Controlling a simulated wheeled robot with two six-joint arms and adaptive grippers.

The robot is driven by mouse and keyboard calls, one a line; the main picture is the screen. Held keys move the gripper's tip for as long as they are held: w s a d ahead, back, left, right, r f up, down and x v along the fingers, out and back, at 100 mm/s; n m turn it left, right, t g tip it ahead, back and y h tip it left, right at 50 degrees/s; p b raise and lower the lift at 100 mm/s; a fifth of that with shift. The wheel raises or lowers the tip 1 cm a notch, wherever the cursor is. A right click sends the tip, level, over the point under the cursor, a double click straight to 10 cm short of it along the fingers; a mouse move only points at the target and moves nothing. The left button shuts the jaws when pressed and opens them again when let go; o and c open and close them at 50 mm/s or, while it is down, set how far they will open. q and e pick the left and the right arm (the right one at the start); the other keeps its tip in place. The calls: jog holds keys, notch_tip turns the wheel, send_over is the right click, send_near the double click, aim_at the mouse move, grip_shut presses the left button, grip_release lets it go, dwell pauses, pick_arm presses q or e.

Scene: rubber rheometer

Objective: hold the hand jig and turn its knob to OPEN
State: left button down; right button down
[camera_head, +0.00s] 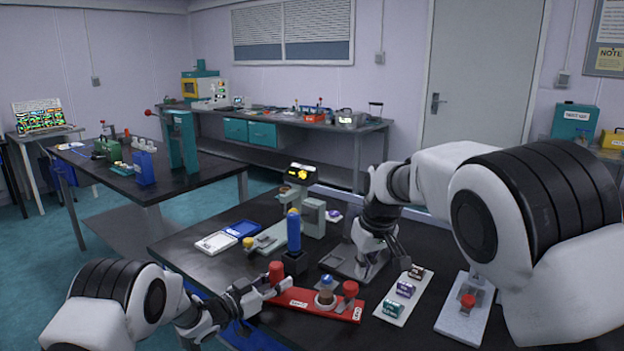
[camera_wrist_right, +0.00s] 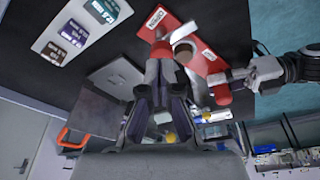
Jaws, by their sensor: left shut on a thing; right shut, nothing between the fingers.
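The hand jig is a red base plate (camera_head: 300,309) with small white labels, lying on the dark table's front part. My left gripper (camera_head: 268,284) is shut on the red handle. My right gripper (camera_head: 368,266) is shut and empty, behind and to the right of the jig. In the right wrist view, its fingertips (camera_wrist_right: 161,52) overlap the red knob; contact cannot be told.
A white strip with several small labelled blocks (camera_head: 392,311) lies right of the jig, and a grey plate with a red knob (camera_head: 455,322) beyond it. A blue-handled tool (camera_head: 294,232) stands upright in a black holder behind the jig. A grey plate (camera_head: 345,266) lies below my right gripper.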

jog(key=shift+s+x, duration=0.2)
jog(key=shift+x, duration=0.8)
jog(key=shift+s+x, duration=0.15)
jog(key=shift+x, duration=0.85)
jog(key=shift+s+x, duration=0.2)
jog(key=shift+x, duration=0.85)
jog(key=shift+a+f, duration=0.1)
jog(key=shift+w+a, duration=0.1)
jog(key=shift+w, duration=0.25)
jog(key=shift+w+d, duration=0.15)
jog(key=shift+d, duration=0.1)
jog(key=shift+s+d, duration=0.25)
jog(key=shift+s, duration=0.1)
notch_tip(320, 180, up, 6)
